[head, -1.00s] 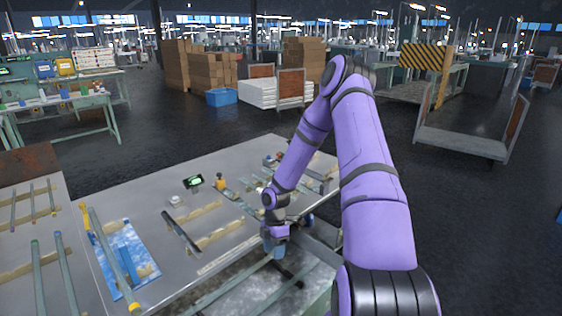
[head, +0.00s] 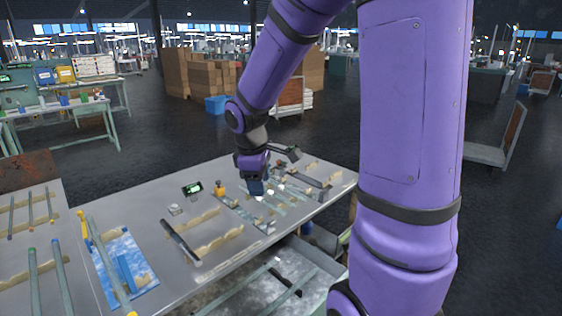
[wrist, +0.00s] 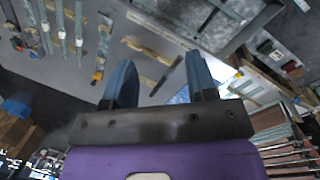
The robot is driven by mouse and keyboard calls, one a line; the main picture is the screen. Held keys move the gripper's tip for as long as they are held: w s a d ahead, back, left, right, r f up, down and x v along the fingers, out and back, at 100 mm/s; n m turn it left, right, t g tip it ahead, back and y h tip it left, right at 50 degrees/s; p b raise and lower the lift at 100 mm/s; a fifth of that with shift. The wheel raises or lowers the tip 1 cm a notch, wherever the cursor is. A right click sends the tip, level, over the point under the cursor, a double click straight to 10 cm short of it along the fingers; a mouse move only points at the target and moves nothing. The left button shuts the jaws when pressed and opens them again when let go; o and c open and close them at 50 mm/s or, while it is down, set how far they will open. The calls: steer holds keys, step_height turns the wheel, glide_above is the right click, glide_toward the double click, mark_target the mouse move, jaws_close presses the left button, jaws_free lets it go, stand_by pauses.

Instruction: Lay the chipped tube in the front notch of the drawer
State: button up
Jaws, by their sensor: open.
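My gripper (head: 256,188) is raised above the grey worktop, with its blue fingers pointing down. In the wrist view its two fingers (wrist: 161,82) stand apart with nothing between them. The open drawer (head: 232,303) juts out below the front edge of the worktop. The drawer also shows at the top of the wrist view (wrist: 250,36). I cannot tell which tube is chipped, and the drawer's notches are too small to make out.
Wooden notched rests (head: 220,240), a dark bar (head: 181,242), a small display (head: 192,189) and a rack of tubes (head: 240,212) stand on the worktop. A blue-patterned mat (head: 140,262) with a tube across it lies at left.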

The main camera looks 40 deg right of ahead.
steer(key=s+a+r+m+t+y, duration=0.1)
steer(key=s+a+r+m+t, duration=0.1)
steer(key=s+r, duration=0.5)
steer(key=s+a+r+m+t+y, duration=0.1)
steer(key=s+a+r+m+t, duration=0.2)
steer(key=s, duration=0.8)
steer(key=a+r+m, duration=0.2)
steer(key=a+r, duration=0.2)
steer(key=shift+m, duration=0.3)
steer(key=shift+a, duration=0.1)
